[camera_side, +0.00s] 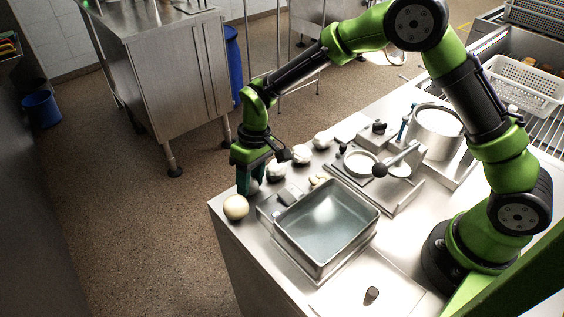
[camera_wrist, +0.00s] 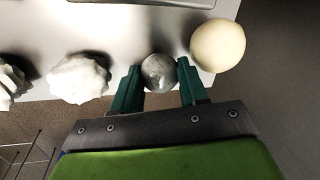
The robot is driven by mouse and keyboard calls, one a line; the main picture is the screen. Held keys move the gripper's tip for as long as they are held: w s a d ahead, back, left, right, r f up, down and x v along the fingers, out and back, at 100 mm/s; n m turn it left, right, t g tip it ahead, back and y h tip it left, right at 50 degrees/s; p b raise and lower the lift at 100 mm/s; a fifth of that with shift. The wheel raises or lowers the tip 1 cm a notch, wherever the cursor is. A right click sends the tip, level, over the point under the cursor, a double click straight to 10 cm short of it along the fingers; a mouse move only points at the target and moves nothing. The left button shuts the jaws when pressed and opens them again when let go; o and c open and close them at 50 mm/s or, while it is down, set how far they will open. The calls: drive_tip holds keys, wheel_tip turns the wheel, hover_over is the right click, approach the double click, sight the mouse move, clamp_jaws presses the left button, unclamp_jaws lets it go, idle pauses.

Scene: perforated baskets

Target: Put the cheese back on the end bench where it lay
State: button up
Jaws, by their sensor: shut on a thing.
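My gripper (camera_wrist: 160,82) points down at the left end of the steel bench (camera_side: 228,222). It is shut on a small round grey, mottled ball (camera_wrist: 159,73), which I take to be the cheese. In the side view my gripper (camera_side: 245,183) hides most of this ball. The ball is low over the bench end; I cannot tell whether it touches the top. A larger pale yellow ball (camera_wrist: 217,45) sits close beside it, just right of my fingers in the wrist view; it also shows at the bench corner in the side view (camera_side: 236,207).
White lumps (camera_wrist: 78,78) stand in a row along the bench edge. A steel basin (camera_side: 325,228) lies to the right, with a press-like device with a ball-ended lever (camera_side: 392,163) and a pot (camera_side: 437,130) behind. A white perforated basket (camera_side: 522,84) is far right.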

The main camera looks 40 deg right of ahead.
drive_tip(key=shift+f, duration=0.2)
drive_tip(key=o, duration=1.2)
drive_tip(key=shift+s+a+r+v, duration=0.1)
drive_tip(key=shift+a+v, duration=0.2)
drive_tip(key=shift+v, duration=1)
drive_tip(key=shift+s+a+r+v, duration=0.1)
drive_tip(key=shift+a+v, duration=0.2)
drive_tip(key=shift+v, duration=1.05)
drive_tip(key=shift+a+v, duration=0.3)
drive_tip(key=shift+v, duration=1)
drive_tip(key=s+d+r+m+t, duration=0.2)
drive_tip(key=s+d+r, duration=0.3)
drive_tip(key=s, duration=0.1)
drive_tip(key=s+d+r+m+t, duration=0.2)
drive_tip(key=s+d+r+t, duration=0.1)
drive_tip(key=s+d+r, duration=0.2)
drive_tip(key=s+d+r+m+t, duration=0.2)
drive_tip(key=s+d+r+m, duration=0.1)
drive_tip(key=s+d+r, duration=0.2)
drive_tip(key=shift+s+d+r+t+h, duration=0.15)
drive_tip(key=shift+s+d, duration=0.15)
drive_tip(key=shift+s, duration=0.4)
drive_tip(key=shift+s+d+r+t+h, duration=0.1)
drive_tip(key=shift+s+d, duration=0.25)
drive_tip(key=shift+s, duration=0.3)
drive_tip(key=shift+s+d+r+t+h, duration=0.15)
drive_tip(key=shift+s+d, duration=0.15)
drive_tip(key=shift+s, duration=0.4)
